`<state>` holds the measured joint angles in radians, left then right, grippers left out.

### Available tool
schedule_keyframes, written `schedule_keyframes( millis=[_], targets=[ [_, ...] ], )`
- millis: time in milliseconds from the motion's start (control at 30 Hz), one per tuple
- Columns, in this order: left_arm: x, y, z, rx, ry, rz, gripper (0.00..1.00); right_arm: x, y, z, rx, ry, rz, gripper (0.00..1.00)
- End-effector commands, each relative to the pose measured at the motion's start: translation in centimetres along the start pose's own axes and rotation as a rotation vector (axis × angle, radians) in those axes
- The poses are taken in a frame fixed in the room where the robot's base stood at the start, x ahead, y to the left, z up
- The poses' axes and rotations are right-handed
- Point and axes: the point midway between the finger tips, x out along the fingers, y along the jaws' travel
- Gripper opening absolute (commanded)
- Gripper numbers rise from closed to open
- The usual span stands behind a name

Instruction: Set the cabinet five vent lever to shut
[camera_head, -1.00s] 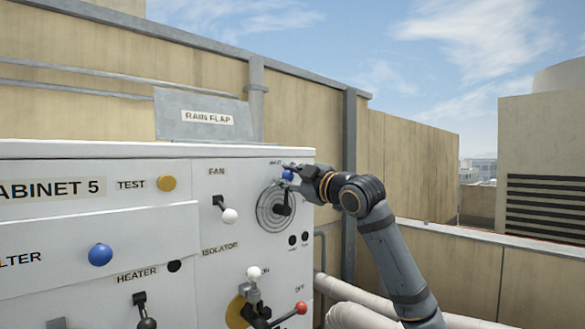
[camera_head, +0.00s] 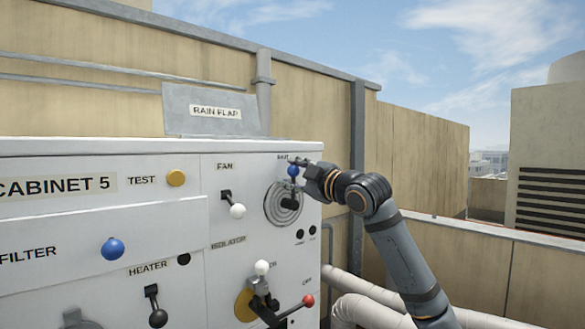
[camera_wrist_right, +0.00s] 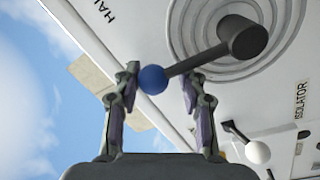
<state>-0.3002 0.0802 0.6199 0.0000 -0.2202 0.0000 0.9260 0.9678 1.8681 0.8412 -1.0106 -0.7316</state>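The vent lever is a dark arm with a blue ball knob (camera_head: 293,171) on a round ringed vent plate (camera_head: 272,205) at the upper right of cabinet 5 (camera_head: 100,148). The arm points up from its hub. My right gripper (camera_head: 299,164) is at the knob, coming in from the right. In the right wrist view the blue knob (camera_wrist_right: 153,79) sits between the two fingers of my right gripper (camera_wrist_right: 161,76), nearer the left one, with a gap to the right one. My left gripper is out of view.
Nearby on the panel are the white-knobbed fan lever (camera_head: 237,211), the isolator with its white (camera_head: 262,267) and red knobs (camera_head: 308,300), and the heater lever (camera_head: 158,317). Pipes (camera_head: 370,310) run at the lower right. Open air lies right of the cabinet.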

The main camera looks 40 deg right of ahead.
Motion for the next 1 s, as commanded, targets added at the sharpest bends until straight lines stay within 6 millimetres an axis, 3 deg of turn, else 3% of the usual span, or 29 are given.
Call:
schedule_keyframes(
  millis=[100, 467, 1000],
  targets=[
    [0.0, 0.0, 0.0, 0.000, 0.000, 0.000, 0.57, 0.0, 0.1, -0.1, 0.000, 0.002, 0.003, 0.58],
    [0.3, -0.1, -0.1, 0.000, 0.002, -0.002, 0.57, 0.0, 0.8, -0.5, 0.003, 0.007, 0.011, 0.58],
    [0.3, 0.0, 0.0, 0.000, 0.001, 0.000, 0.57, 1.0, 8.1, -5.2, 0.003, 0.007, 0.006, 0.58]
  ],
)
